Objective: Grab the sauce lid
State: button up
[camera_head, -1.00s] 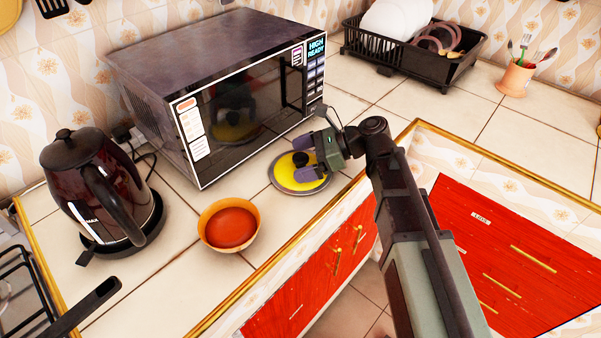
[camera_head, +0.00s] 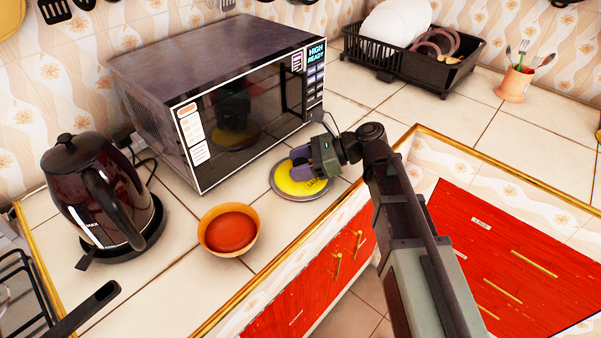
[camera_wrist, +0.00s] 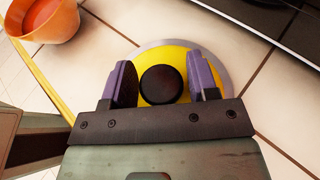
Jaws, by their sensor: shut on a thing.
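The sauce lid (camera_head: 303,187) is a round yellow disc with a grey rim, on the counter in front of the microwave. In the wrist view the lid (camera_wrist: 168,53) shows its round black knob between my purple fingers. My gripper (camera_head: 299,159) is down over the lid and shut on its knob; in the head view the fingers hide the knob. An orange bowl (camera_head: 206,243) of red sauce stands to the left of the lid, apart from it, and partly shows in the wrist view's top left corner (camera_wrist: 62,25).
The microwave (camera_head: 235,105) stands close behind the lid. A dark kettle (camera_head: 90,190) is at the left, and a black pan handle (camera_head: 85,308) juts in at lower left. A dish rack (camera_head: 410,65) and utensil cup (camera_head: 514,84) are farther back right. The counter's gold edge runs in front.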

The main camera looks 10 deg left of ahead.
aim_at(300, 162)
jog(key=shift+f, duration=0.2)
jog(key=shift+r+p, duration=0.45)
jog(key=shift+p, duration=0.1)
grip_shut()
notch_tip(300, 162, up, 19)
jog(key=p, duration=1.9)
